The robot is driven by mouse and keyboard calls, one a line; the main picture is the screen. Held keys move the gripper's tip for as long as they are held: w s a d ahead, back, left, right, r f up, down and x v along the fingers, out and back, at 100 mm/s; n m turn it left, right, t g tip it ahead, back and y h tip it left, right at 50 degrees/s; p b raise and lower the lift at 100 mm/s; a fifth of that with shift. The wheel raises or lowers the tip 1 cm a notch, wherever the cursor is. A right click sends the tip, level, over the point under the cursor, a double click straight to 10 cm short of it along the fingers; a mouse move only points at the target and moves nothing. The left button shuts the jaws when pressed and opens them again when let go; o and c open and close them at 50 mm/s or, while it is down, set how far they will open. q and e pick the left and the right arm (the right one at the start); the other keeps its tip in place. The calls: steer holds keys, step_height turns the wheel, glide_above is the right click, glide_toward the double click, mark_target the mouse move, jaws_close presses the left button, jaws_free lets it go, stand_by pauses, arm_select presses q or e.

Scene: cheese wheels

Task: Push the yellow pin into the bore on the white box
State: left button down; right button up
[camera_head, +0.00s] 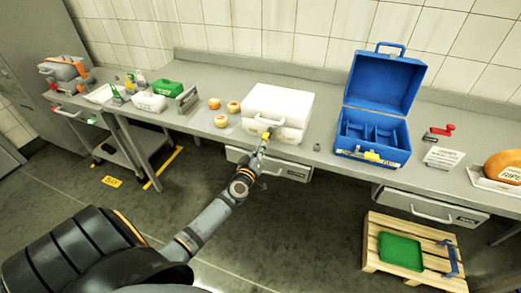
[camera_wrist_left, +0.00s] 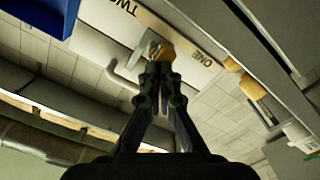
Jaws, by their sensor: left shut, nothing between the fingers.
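The white box (camera_head: 278,103) stands on the grey bench in the middle of the head view. Its front, lettered TWO and ONE, fills the top of the left wrist view (camera_wrist_left: 182,32). The yellow pin (camera_head: 267,134) is at the lower front of the box; it also shows in the left wrist view (camera_wrist_left: 155,41), just beyond the fingertips. My left gripper (camera_head: 263,144) is shut and empty, its tips at or against the pin. The tips cover part of the pin (camera_wrist_left: 160,56), so its depth and the bore cannot be told. My right gripper is out of view.
Small round cheeses (camera_head: 221,121) lie left of the box. A drawer (camera_head: 290,170) hangs under the bench edge below the box.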

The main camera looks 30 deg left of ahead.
arm_select(q)
steer(key=shift+w+a, duration=0.1)
steer(key=shift+w, duration=0.25)
steer(key=shift+s, duration=0.15)
steer(key=p+v, duration=0.1)
steer(key=v, duration=1.4)
steer(key=shift+a, duration=0.1)
